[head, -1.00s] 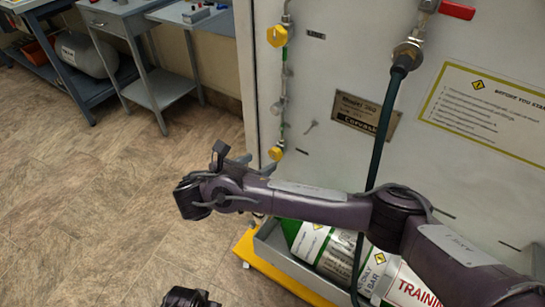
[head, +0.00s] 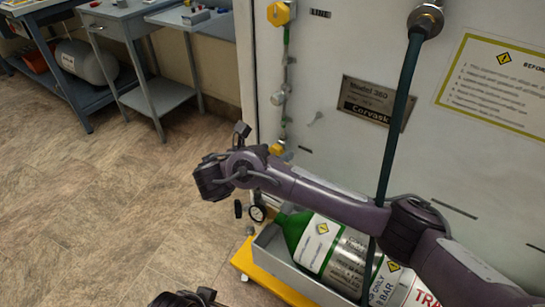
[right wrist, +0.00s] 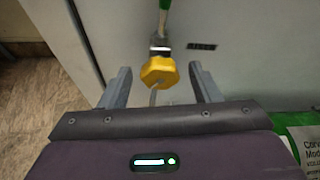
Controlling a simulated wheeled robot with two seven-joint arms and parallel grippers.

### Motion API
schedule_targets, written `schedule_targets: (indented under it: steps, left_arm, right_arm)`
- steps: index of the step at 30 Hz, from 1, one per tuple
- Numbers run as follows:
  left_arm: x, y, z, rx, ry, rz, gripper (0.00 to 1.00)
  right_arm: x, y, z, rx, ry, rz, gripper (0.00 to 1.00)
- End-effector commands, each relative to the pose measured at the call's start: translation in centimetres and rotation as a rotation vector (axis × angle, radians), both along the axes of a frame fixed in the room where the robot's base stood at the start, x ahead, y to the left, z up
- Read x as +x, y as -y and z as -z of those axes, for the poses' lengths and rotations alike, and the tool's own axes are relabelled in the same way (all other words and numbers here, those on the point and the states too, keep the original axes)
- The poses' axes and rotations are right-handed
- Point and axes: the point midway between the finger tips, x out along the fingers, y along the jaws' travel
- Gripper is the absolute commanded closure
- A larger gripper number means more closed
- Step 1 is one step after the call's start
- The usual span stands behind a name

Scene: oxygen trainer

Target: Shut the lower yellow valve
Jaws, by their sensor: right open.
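The lower yellow valve (head: 277,149) sits low on the pale panel's left edge, at the bottom of a thin vertical line. My right gripper (head: 243,132) is just left of it in the head view, and my arm hides what lies below the valve. In the right wrist view the yellow valve knob (right wrist: 159,71) stands between the two open fingers of my right gripper (right wrist: 161,79), with a gap on each side. A dark part of mine, perhaps the left gripper (head: 186,298), shows at the bottom edge; its fingers cannot be made out.
An upper yellow valve (head: 281,13) is on the same line. A dark hose (head: 398,110) hangs in front of the panel, passing my right forearm. A green cylinder (head: 297,229) lies in a tray on a yellow base (head: 262,279). Open floor lies left.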

Motion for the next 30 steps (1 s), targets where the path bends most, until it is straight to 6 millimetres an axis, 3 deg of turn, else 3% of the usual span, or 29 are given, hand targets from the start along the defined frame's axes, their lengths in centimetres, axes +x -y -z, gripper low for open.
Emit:
schedule_targets:
  steps: [6, 16, 30]
  left_arm:
    - [0.01, 0.03, -0.05, -0.001, 0.002, 0.001, 0.33]
    - [0.01, 0.01, -0.02, 0.000, 0.001, 0.000, 0.33]
    - [-0.28, -0.34, -0.20, 0.011, -0.023, -0.006, 0.33]
  right_arm:
    - [0.03, 0.02, -0.05, 0.000, 0.000, 0.000, 0.43]
    - [0.01, -0.01, -0.02, 0.001, -0.001, 0.000, 0.86]
    - [-0.04, 0.11, -0.09, 0.102, 0.074, -0.001, 0.88]
